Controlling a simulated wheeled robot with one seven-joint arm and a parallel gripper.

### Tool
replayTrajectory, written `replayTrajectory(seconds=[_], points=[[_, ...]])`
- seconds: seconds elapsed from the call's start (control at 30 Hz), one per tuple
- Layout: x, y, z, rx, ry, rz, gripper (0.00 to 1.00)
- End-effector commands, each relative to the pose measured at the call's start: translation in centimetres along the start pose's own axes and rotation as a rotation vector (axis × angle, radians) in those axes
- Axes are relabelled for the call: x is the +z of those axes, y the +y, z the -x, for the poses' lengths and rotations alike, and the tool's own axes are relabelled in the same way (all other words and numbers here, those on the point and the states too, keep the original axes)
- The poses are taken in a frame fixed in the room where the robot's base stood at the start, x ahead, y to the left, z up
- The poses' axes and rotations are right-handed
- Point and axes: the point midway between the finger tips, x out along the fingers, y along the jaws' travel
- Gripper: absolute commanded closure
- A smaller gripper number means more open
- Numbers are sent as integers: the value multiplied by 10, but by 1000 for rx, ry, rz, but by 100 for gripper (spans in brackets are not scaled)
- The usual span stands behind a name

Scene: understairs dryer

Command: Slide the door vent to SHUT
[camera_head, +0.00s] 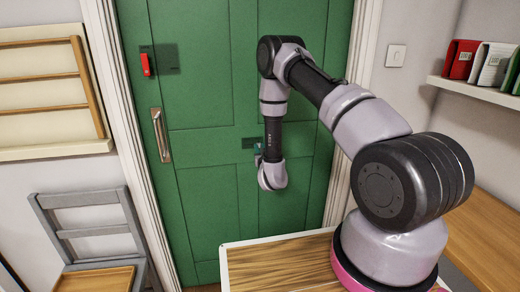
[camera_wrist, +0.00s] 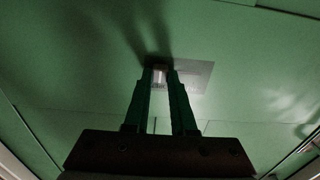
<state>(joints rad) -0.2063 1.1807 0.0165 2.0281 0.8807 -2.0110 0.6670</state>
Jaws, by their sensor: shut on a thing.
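The green door (camera_head: 208,100) fills the middle of the head view. The door vent (camera_head: 248,143) is a small dark plate on the door's middle rail, partly hidden by my wrist. In the wrist view the vent plate (camera_wrist: 198,76) is a pale grey rectangle, with most of it to the right of my fingers. My gripper (camera_wrist: 162,73) is at the plate's left part, with its fingers shut on a small vent slider (camera_wrist: 159,75). In the head view my gripper (camera_head: 258,155) is mostly hidden behind my wrist. I cannot read any marking on the vent.
A red latch (camera_head: 146,65) and a metal handle (camera_head: 161,135) are on the door's left side. A grey chair (camera_head: 88,230) stands at the left. A wooden top (camera_head: 275,268) lies below. A shelf (camera_head: 480,92) with boxes is at the right.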

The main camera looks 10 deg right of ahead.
Motion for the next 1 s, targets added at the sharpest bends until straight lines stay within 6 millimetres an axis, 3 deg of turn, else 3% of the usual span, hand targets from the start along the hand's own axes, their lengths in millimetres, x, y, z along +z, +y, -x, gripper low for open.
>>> replayTrajectory(seconds=[0.57, 0.67, 0.9, 1.0], points=[[0, -1, 0, -1, -1, 0, 100], [0, -10, 0, -1, -1, -1, 100], [0, -52, 0, -3, -1, -1, 100], [1, -55, 0, -1, -1, -1, 100]])
